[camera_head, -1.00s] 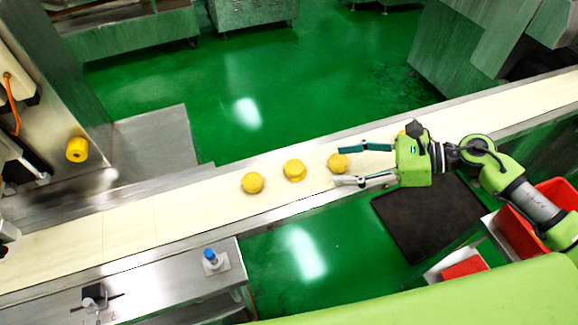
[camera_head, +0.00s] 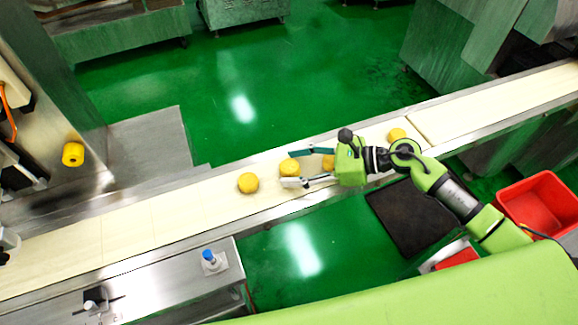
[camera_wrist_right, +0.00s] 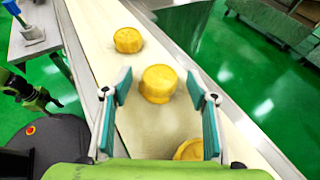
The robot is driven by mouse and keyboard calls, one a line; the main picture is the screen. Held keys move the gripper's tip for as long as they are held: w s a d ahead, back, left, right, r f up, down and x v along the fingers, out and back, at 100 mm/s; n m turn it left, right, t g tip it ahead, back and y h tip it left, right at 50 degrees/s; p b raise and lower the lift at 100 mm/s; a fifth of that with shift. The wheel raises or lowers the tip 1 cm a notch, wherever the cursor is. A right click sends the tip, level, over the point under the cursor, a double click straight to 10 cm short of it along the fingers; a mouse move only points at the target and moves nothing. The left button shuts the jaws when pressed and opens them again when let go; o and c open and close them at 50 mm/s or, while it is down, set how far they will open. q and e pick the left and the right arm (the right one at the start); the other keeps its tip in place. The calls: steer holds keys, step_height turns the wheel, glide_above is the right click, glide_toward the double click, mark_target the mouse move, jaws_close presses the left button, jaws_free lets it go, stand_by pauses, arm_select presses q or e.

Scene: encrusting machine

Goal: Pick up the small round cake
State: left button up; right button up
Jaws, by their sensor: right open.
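Several small round yellow cakes lie in a row on the pale conveyor belt. My right gripper (camera_head: 288,168) is open over the belt, pointing left. One cake (camera_head: 289,168) is between its fingertips; in the right wrist view this cake (camera_wrist_right: 159,83) has space visible on both sides. Another cake (camera_head: 328,162) sits deeper between the fingers, close to the palm, and shows partly hidden at the bottom of the wrist view (camera_wrist_right: 189,150). A cake (camera_head: 248,183) lies left of the fingertips, and one (camera_head: 397,135) lies behind the gripper.
The belt (camera_head: 130,222) runs diagonally between metal rails and is bare at the left. A red crate (camera_head: 540,205) stands at the right. A steel cabinet with a blue knob (camera_head: 208,255) stands in front of the belt. A yellow roll (camera_head: 73,154) is at the left.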

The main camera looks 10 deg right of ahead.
mark_target(296, 166)
steer(key=c, duration=1.2)
steer(key=shift+r+p, duration=0.4)
steer(key=shift+r, duration=0.2)
step_height(296, 166, up, 2)
steer(key=shift+r+p, duration=0.25)
steer(key=shift+p, duration=0.45)
steer(key=s+r+p, duration=0.2)
steer(key=s+r, duration=0.1)
steer(key=s, duration=0.1)
steer(key=s+d+r+p, duration=0.1)
steer(key=s+r+p, duration=0.2)
steer(key=s, duration=0.2)
steer(key=s+d+r+p, duration=0.1)
steer(key=s+r+p, duration=0.2)
steer(key=s, duration=0.1)
steer(key=shift+s+d+r, duration=0.15)
steer(key=shift+s, duration=0.25)
